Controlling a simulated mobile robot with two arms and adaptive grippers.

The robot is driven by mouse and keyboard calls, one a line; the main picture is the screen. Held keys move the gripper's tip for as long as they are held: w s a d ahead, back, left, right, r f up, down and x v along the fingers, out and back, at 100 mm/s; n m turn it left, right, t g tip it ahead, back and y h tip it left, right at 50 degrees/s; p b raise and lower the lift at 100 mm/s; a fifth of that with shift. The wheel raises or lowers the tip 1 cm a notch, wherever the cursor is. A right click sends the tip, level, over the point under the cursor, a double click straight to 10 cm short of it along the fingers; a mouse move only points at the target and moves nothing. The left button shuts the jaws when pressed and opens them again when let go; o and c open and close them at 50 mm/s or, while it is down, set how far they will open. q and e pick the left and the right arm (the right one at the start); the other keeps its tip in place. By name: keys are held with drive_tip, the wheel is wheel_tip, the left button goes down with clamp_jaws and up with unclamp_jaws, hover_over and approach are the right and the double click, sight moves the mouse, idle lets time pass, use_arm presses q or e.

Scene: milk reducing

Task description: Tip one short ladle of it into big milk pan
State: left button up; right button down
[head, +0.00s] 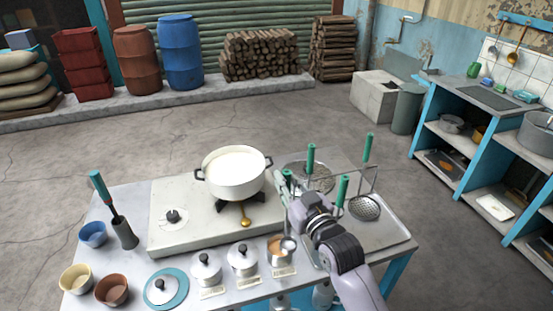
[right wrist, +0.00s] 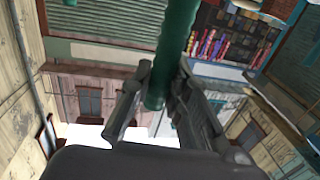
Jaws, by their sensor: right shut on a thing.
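The big milk pan (head: 233,186), white with two side handles and white milk inside, stands on the burner of the pale stove. My right gripper (head: 292,188) is to the right of the pan and is shut on a green handle (right wrist: 170,60), which runs between its fingers in the right wrist view. A small metal ladle bowl (head: 288,245) shows below the gripper, at the open canister (head: 273,255) with brownish contents. Whether the bowl is inside or just above the canister, and what it holds, I cannot tell. My left gripper is not in view.
Two lidded canisters (head: 207,270) stand left of the open one. A lid lies on a teal plate (head: 180,295). Other green-handled tools (head: 368,147) stand at the right, with a skimmer (head: 365,207). Bowls (head: 93,234) and a tool holder (head: 124,233) are at the left.

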use_arm(q)
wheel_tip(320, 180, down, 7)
drive_tip(key=b, duration=0.7)
use_arm(e)
wheel_tip(320, 180, down, 9)
drive_tip(key=w+a+y, duration=0.1)
drive_tip(key=w+a, duration=0.1)
drive_tip(key=shift+w+a+r+n, duration=0.15)
drive_tip(key=shift+a+r+n, duration=0.05)
drive_tip(key=shift+n, duration=0.1)
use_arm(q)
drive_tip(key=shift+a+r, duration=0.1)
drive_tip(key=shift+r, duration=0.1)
use_arm(e)
drive_tip(key=shift+r, duration=0.1)
idle(0.4)
use_arm(q)
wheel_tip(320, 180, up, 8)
drive_tip(key=p, duration=0.7)
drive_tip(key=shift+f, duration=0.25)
use_arm(e)
wheel_tip(320, 180, up, 8)
use_arm(q)
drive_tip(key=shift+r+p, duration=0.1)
drive_tip(key=shift+p, duration=0.2)
use_arm(e)
drive_tip(key=shift+a, duration=0.15)
